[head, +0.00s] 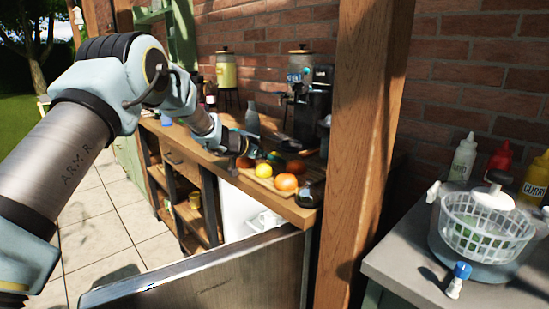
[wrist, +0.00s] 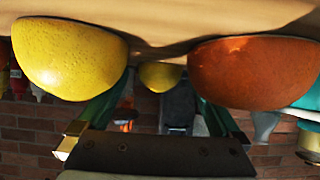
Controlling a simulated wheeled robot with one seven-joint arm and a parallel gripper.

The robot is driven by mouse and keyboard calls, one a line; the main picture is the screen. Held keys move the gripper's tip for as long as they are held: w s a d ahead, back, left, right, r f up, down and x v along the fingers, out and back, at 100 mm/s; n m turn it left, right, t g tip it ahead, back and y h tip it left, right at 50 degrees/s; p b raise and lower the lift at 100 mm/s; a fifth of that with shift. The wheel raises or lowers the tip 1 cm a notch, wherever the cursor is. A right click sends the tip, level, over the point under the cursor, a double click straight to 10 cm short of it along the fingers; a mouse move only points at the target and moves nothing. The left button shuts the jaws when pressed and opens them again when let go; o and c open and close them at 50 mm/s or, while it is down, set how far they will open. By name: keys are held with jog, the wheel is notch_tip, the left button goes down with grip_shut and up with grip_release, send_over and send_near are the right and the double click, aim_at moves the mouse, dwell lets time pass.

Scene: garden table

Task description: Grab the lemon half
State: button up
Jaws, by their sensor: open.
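In the wrist view, which looks upside down, a large yellow dome like a lemon half (wrist: 70,58) rests cut side down at the left. A smaller, farther yellow fruit piece (wrist: 160,75) shows between my fingers. I cannot tell for certain which is the lemon half. In the head view a yellow fruit (head: 263,169) lies on the counter just below my gripper (head: 250,153). My gripper (wrist: 163,92) is open, its green fingers apart with nothing held. The fingertips are partly hidden behind the near fruit.
An orange half-dome (wrist: 255,72) is at the right in the wrist view. In the head view an orange (head: 286,182) lies beside the yellow fruit on a board. A coffee machine (head: 310,100) and a grey bottle (head: 252,122) stand behind. A wooden post (head: 362,150) rises to the right.

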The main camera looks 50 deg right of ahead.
jog(key=c, duration=1.4)
